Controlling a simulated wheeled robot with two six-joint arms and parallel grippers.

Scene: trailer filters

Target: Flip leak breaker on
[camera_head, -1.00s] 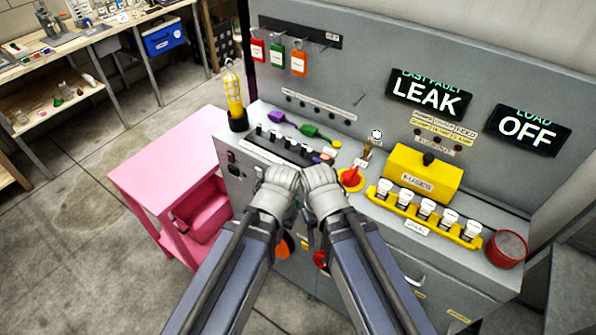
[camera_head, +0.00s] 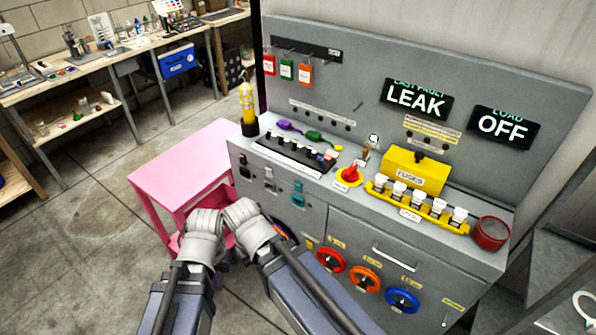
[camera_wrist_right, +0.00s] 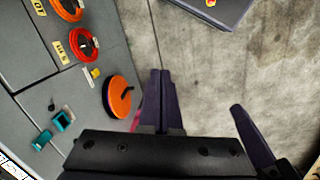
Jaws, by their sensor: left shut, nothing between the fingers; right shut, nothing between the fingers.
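I cannot read which switch is the leak breaker. A display (camera_head: 416,98) reads LAST FAULT LEAK; another (camera_head: 503,125) reads LOAD OFF. My left gripper (camera_head: 205,225) and right gripper (camera_head: 243,220) are close together, in front of the console's left part and below its top. Their fingers are hidden in the head view. In the right wrist view the right fingers (camera_wrist_right: 161,90) are together and empty.
A pink table (camera_head: 190,165) stands left of the console. Floor is free at left.

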